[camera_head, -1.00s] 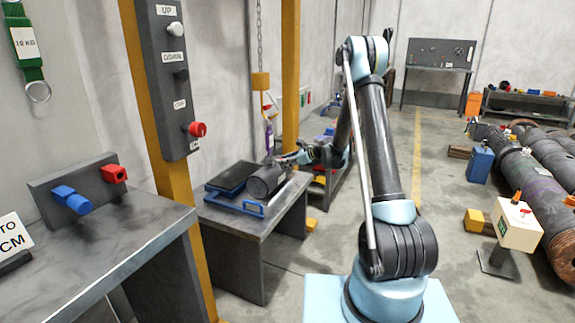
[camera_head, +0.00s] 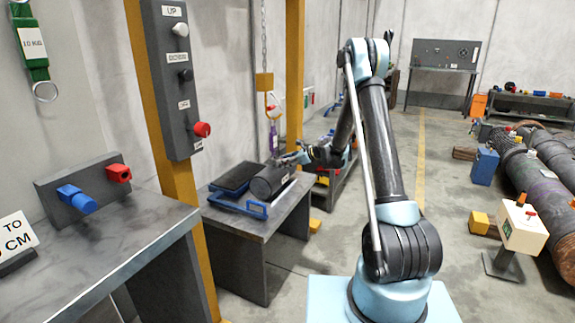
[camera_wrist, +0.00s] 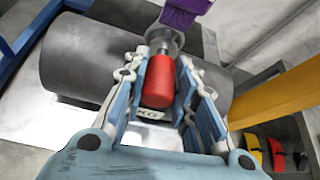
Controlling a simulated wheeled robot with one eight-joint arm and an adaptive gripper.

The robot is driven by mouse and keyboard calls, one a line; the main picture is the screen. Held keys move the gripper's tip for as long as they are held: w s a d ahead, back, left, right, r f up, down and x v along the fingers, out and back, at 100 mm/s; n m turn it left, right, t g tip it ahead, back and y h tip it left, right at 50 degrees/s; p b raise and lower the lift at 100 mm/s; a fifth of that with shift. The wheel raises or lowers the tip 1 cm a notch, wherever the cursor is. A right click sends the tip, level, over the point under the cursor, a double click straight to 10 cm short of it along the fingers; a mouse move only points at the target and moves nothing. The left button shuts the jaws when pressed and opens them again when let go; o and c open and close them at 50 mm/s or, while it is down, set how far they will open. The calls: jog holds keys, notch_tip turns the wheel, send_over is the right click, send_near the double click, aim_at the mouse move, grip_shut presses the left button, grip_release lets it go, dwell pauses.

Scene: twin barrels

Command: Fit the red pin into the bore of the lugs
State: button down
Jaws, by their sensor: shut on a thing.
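The red pin (camera_wrist: 158,82) is between the fingers of my gripper (camera_wrist: 160,95) in the wrist view, its red end toward the camera. My gripper is shut on it. Just beyond the pin's far end is a grey metal round piece (camera_wrist: 163,40) under a purple part (camera_wrist: 186,10); these look like the lugs and shackle, and the bore is hidden. I cannot tell whether the pin is inside it. In the head view my gripper (camera_head: 290,159) is small beside the purple hanging part (camera_head: 273,138), above the dark cylinder (camera_head: 272,182).
The dark cylinder (camera_wrist: 85,62) lies right below my gripper, next to a blue frame (camera_head: 243,207) on a grey table (camera_head: 262,232). A chain (camera_head: 263,35) with a yellow block (camera_head: 264,82) hangs above. A yellow post (camera_head: 294,70) stands close behind.

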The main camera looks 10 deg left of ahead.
jog(key=shift+w+a, duration=0.25)
jog(key=shift+a, duration=0.5)
jog(key=c, duration=1.2)
grip_release()
jog(key=v, duration=1.2)
jog(key=shift+w, duration=0.1)
